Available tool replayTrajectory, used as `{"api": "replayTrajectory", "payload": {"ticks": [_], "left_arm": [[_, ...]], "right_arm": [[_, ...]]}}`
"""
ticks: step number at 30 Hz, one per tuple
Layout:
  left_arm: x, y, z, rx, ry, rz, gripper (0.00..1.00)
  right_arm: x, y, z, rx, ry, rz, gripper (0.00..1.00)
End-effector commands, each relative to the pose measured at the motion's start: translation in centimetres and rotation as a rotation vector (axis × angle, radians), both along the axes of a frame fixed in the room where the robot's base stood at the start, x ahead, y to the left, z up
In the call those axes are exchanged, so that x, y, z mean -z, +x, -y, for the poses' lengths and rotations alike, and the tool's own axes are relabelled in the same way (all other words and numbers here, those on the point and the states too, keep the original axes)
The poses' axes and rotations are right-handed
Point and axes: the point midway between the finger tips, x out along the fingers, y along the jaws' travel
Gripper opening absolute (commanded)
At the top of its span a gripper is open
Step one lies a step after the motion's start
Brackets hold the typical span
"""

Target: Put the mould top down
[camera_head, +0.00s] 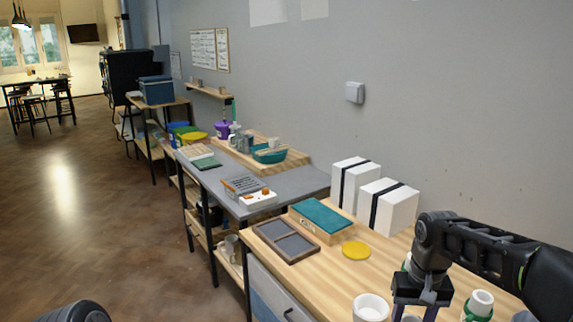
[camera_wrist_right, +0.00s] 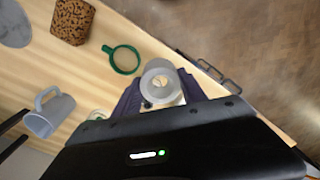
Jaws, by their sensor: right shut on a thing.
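My right gripper (camera_head: 424,300) is over the near right part of the wooden worktop. In the right wrist view the right gripper (camera_wrist_right: 162,95) is shut on a pale, round, hollow piece (camera_wrist_right: 160,73), seemingly the mould top. Its fingers are on either side of the piece and its lower part is hidden. I cannot tell whether it touches the worktop. In the head view the gripper and frame edge hide most of it. My left gripper is not in view.
A white cup (camera_head: 370,308) stands left of the gripper. A white cylinder (camera_head: 481,302) with green stands right. Behind are a yellow disc (camera_head: 355,250), a teal-topped box (camera_head: 320,218) and two black-banded white blocks (camera_head: 394,207). The wrist view shows a green ring (camera_wrist_right: 124,71) and grey mug (camera_wrist_right: 47,120).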

Motion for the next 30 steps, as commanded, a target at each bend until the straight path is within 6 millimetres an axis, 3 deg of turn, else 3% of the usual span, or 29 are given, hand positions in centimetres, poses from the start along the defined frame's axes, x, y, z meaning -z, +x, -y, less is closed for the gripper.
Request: {"api": "replayTrajectory", "payload": {"ticks": [3, 9, 30], "left_arm": [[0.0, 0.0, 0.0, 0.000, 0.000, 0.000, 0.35], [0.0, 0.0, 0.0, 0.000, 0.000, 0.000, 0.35], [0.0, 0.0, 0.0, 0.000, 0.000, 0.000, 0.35]], "right_arm": [[3.0, 1.4, -3.4, -0.069, 0.000, -0.006, 0.07], [6.0, 1.4, -6.8, -0.141, 0.000, -0.002, 0.07], [6.1, 1.4, -7.2, -0.152, 0.000, 0.000, 0.07]]}}
